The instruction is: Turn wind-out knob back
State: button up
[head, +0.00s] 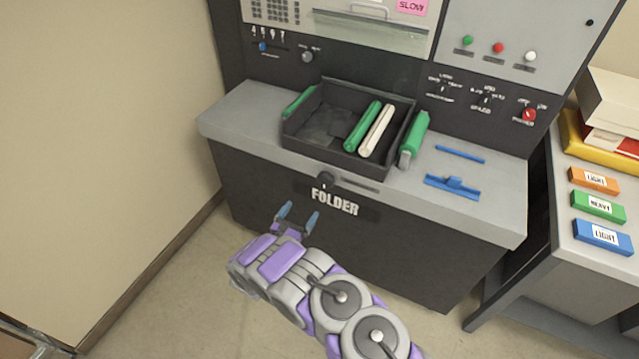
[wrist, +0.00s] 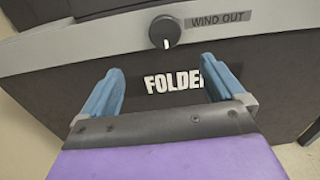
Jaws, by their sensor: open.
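The wind-out knob (head: 327,179) is a round black knob on the front edge of the grey counter, above the white FOLDER lettering. In the wrist view the knob (wrist: 166,31) shows a white pointer mark at its lower part, pointing down, beside a WIND OUT label (wrist: 217,20). My gripper (head: 298,214) is open and empty, in front of the dark cabinet face, below and left of the knob. In the wrist view the blue fingers of my gripper (wrist: 163,88) stand apart below the knob and do not touch it.
A black tray (head: 290,140) with green and white rollers sits on the counter (head: 480,200). Blue parts (head: 452,186) lie to its right. A side table at the right holds labelled blocks (head: 598,207). A beige wall stands at left. The floor before the cabinet is clear.

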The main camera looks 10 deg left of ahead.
jog(key=b, duration=0.1)
send_near(324, 181)
jog(key=x, duration=0.2)
jog(key=b+x, duration=0.1)
jog(key=x, duration=0.1)
jog(key=b+x, duration=0.1)
jog(key=x, duration=0.1)
jog(key=shift+w+a+f, duration=0.25)
jog(key=shift+w, duration=0.05)
jog(key=shift+w+d+r, duration=0.2)
jog(key=shift+w+d, duration=0.75)
jog(key=shift+w, duration=0.2)
jog(key=shift+w+d, duration=0.2)
jog(key=shift+d, duration=0.05)
jog(key=shift+a, duration=0.25)
jog(key=shift+a+f, duration=0.1)
jog(key=shift+a, duration=0.25)
jog(key=shift+c, duration=1.3)
jog(key=shift+d, duration=0.4)
jog(key=c, duration=0.6)
jog(key=shift+c, duration=0.8)
jog(key=shift+a, duration=0.15)
